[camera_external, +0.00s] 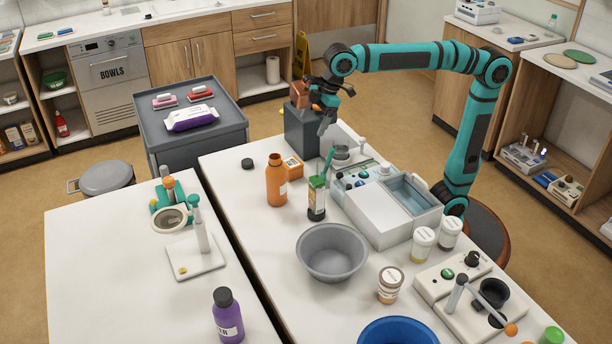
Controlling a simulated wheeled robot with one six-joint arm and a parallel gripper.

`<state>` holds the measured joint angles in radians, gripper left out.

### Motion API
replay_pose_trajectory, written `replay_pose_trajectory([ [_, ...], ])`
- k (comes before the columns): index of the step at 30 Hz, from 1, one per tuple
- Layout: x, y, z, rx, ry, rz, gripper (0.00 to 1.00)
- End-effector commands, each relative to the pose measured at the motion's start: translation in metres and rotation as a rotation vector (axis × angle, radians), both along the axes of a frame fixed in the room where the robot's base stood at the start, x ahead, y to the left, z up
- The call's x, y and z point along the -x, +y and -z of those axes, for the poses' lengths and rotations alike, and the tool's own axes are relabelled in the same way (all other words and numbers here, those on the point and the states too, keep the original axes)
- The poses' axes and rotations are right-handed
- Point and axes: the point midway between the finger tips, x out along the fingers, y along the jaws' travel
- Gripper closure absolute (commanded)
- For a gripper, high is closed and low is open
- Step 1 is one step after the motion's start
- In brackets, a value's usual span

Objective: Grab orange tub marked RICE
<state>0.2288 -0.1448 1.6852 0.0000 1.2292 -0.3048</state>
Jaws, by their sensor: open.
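No lettering reading RICE is legible. An orange container (300,94) sits on top of a dark grey block (300,128) at the back of the right-hand table, partly hidden behind my gripper. I cannot tell whether it is the tub. My gripper (326,118) is open, pointing downward just to the right of this container and above the block's right side. I cannot tell whether it touches the container. An open orange bottle (277,184) with a white label stands nearer, with a small orange box (293,166) behind it.
A grey machine with a basin (385,210) stands right of the orange bottle. A grey bowl (332,252), a green-topped bottle (316,200) and white-lidded jars (422,246) stand nearby. A narrow gap separates the left table (110,270). A grey cart (215,140) stands behind.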

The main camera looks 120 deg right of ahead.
Motion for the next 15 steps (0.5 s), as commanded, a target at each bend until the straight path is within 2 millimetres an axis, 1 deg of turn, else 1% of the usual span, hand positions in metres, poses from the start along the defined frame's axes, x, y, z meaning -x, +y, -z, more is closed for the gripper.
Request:
replay_pose_trajectory([
  [1,-0.011,-0.009,0.005,-0.007,0.046,0.000,0.18],
  [6,-0.034,-0.034,0.016,-0.035,0.195,-0.010,0.18],
  [10,-0.047,-0.050,0.023,-0.057,0.285,-0.016,0.18],
  [15,-0.055,-0.060,0.029,-0.076,0.350,-0.023,0.18],
])
